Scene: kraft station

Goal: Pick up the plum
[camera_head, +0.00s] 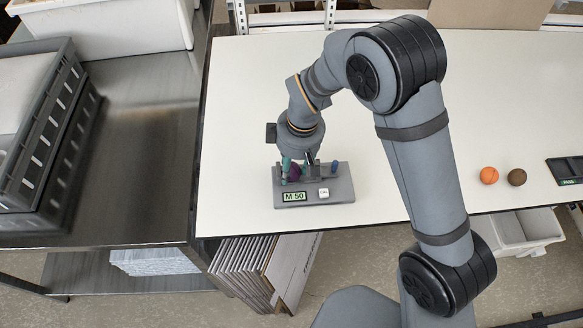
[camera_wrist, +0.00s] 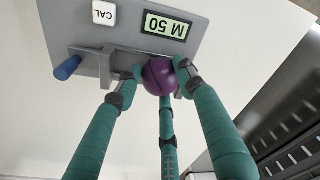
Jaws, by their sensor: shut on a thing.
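The plum (camera_wrist: 158,76) is a round, dark purple fruit, low among the fingers in the wrist view. It also shows as a small purple patch in the head view (camera_head: 294,174). My gripper (camera_wrist: 160,84) has teal fingers with grey joints and is shut on the plum, fingers around it. In the head view my gripper (camera_head: 295,166) is down over a grey device (camera_head: 318,191). The plum is at the edge of the device in the wrist view. I cannot tell whether it still touches the device.
The device bears an "M 50" display (camera_head: 295,197), a white CAL button (camera_head: 323,193) and a blue peg (camera_wrist: 67,68). An orange ball (camera_head: 489,175) and a brown ball (camera_head: 517,177) lie right on the white table (camera_head: 240,120). A dark crate (camera_head: 45,135) stands left.

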